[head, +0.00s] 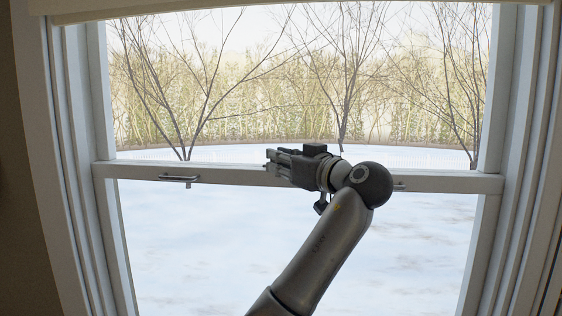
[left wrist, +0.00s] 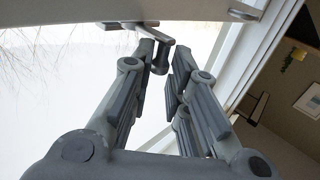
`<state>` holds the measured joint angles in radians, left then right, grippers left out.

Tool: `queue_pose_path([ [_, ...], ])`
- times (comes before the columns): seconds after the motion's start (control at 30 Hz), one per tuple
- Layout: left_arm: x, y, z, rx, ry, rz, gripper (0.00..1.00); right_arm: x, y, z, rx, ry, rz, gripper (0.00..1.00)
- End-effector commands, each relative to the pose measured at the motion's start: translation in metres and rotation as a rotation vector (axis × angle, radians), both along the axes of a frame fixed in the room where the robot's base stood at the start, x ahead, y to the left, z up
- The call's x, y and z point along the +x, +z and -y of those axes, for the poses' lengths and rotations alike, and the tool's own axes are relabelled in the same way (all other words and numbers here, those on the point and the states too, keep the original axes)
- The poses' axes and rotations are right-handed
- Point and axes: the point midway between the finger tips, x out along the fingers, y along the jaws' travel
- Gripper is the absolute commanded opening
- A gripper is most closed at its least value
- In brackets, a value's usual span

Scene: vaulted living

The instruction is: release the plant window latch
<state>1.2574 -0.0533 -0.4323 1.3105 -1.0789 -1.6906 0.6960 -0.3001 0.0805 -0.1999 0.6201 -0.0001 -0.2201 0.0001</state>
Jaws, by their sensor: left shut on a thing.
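The plant window latch (left wrist: 166,42) is a small grey metal lever with a rounded knob, seen at the window's rail in the left wrist view. Its knob sits between the fingertips of my left gripper (left wrist: 165,57), which is shut on it. In the head view my left gripper (head: 270,161) is at the middle rail (head: 230,174) of the window, pointing left. The latch is hidden behind the gripper there. My right gripper is in neither view.
A metal handle (head: 178,180) is fixed on the rail to the left. Another handle (head: 399,186) shows partly to the right, behind my arm. White window frames rise on both sides. Snow and bare trees (head: 342,60) lie beyond the glass.

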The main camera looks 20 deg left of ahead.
Motion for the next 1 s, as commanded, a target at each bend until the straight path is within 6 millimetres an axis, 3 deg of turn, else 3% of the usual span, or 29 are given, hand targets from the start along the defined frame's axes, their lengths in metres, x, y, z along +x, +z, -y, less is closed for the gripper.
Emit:
queue_pose_path([
  [0.13,0.001,-0.001,-0.001,-0.002,0.001,-0.002,0.00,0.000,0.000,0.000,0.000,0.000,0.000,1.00],
  [0.17,0.001,-0.001,-0.001,-0.001,0.001,-0.002,0.19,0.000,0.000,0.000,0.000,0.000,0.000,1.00],
  [0.3,0.000,-0.001,-0.001,-0.001,0.000,-0.002,0.37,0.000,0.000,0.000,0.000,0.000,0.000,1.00],
  [0.67,-0.001,0.000,0.003,0.000,-0.002,-0.001,0.37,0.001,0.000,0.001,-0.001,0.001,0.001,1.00],
  [0.77,-0.006,-0.001,0.012,0.000,-0.003,-0.001,0.37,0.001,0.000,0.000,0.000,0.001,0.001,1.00],
  [1.0,-0.030,-0.001,0.055,-0.001,-0.005,-0.002,0.37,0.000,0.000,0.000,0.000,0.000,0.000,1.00],
])
